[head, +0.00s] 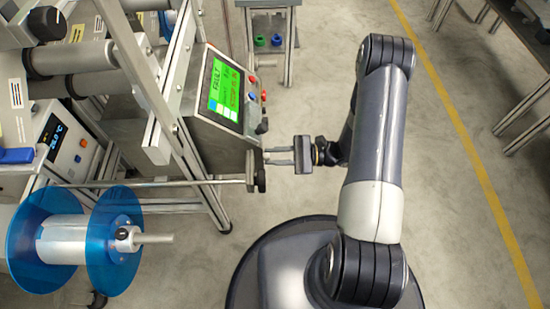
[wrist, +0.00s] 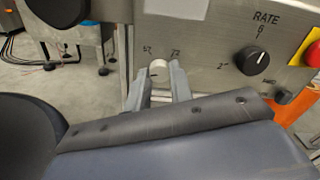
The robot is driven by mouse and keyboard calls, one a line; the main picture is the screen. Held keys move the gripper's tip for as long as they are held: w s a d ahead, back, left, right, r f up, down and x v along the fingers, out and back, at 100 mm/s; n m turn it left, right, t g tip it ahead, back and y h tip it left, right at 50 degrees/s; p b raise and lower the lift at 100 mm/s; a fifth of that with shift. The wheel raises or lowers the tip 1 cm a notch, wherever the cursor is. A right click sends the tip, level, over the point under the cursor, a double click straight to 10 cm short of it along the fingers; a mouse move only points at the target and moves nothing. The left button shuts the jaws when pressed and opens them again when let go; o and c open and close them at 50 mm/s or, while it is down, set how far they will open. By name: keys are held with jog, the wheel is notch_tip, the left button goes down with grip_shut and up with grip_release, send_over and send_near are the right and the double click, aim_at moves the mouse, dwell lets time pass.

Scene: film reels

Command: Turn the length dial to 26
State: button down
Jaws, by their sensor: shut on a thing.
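In the wrist view, my gripper (wrist: 160,75) has its two fingers closed on the sides of a small pale dial knob (wrist: 158,65) on a metal panel. Small scale marks and numbers show above and beside it, too small to read surely. Its pointer, its name and its current setting cannot be made out, as the fingers and wrist cover much of it. In the head view, my gripper (head: 267,156) reaches left to the lower right side of the machine's control box (head: 222,150); the knob is hidden there.
A black RATE dial (wrist: 252,60) sits right of the held knob, near a red button on yellow (wrist: 312,54). A blue reel (head: 113,240) and a metal rod (head: 160,184) lie left. The floor at right is open.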

jog(key=shift+n+b, duration=0.9)
jog(key=shift+n, duration=0.7)
jog(key=c, duration=1.3)
grip_release()
jog(key=shift+o, duration=0.2)
jog(key=shift+d, duration=0.15)
jog(key=d+p, duration=0.2)
jog(key=d, duration=0.8)
jog(key=shift+s+d, duration=0.15)
jog(key=shift+d, duration=0.15)
jog(key=shift+a, duration=0.15)
jog(key=a+b, duration=0.2)
jog(key=a, duration=0.8)
jog(key=shift+w+a, duration=0.2)
jog(key=shift+a, duration=0.1)
